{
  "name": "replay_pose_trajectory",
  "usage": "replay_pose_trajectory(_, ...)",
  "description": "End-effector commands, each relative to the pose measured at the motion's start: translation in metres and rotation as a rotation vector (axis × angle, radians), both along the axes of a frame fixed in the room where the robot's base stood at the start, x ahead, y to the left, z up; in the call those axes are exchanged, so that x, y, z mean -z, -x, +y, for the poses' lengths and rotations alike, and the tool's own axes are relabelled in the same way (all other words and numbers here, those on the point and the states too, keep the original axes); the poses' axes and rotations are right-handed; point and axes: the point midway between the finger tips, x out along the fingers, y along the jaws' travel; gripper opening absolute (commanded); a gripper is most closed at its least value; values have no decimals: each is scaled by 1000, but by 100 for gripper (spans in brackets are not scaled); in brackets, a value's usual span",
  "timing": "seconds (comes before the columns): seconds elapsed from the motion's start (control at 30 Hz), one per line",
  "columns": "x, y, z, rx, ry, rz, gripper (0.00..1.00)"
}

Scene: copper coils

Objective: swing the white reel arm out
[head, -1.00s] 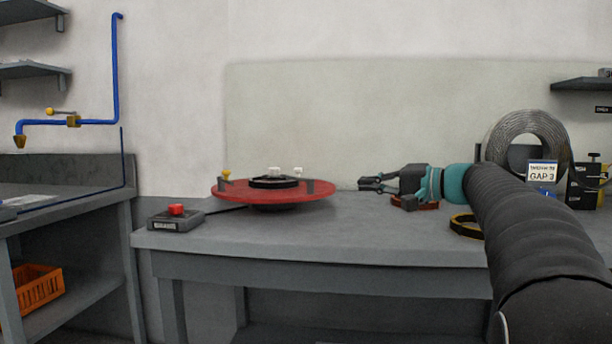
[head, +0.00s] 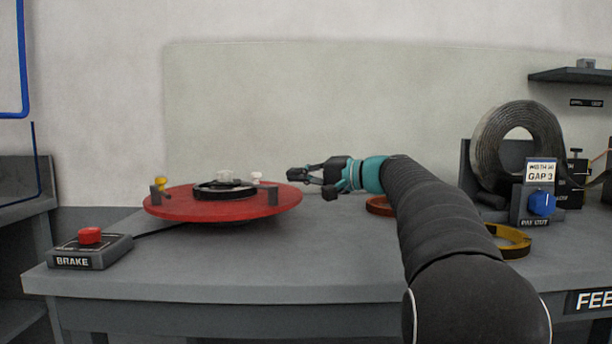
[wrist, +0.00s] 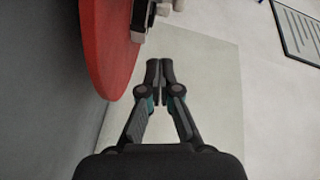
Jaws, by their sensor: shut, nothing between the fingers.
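A red reel disc (head: 180,207) lies flat, raised over the bench, with a dark ring (head: 225,190) and a pale hub knob at its middle. A yellow knob (head: 160,182) is at the left. My gripper (head: 293,174) is beside the disc's right edge, apart from the white knob.
A brake box (head: 90,250) with a red button stands at the bench's front left. A grey coil (head: 490,150), a gap-dial box (head: 540,203) and a yellow ring (head: 515,240) are on the right. The bench front centre is clear.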

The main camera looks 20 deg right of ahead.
Motion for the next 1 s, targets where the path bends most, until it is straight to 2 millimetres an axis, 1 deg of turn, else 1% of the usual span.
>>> replay_pose_trajectory(0.03,1,-7,8,-5,-1,1,0)
replay_pose_trajectory(0.27,4,-37,40,-6,-1,1,0)
replay_pose_trajectory(0.4,10,-25,57,-4,0,-1,0)
replay_pose_trajectory(0.6,14,-17,70,-4,0,0,0)
replay_pose_trajectory(1.0,15,-16,72,-4,0,0,0)
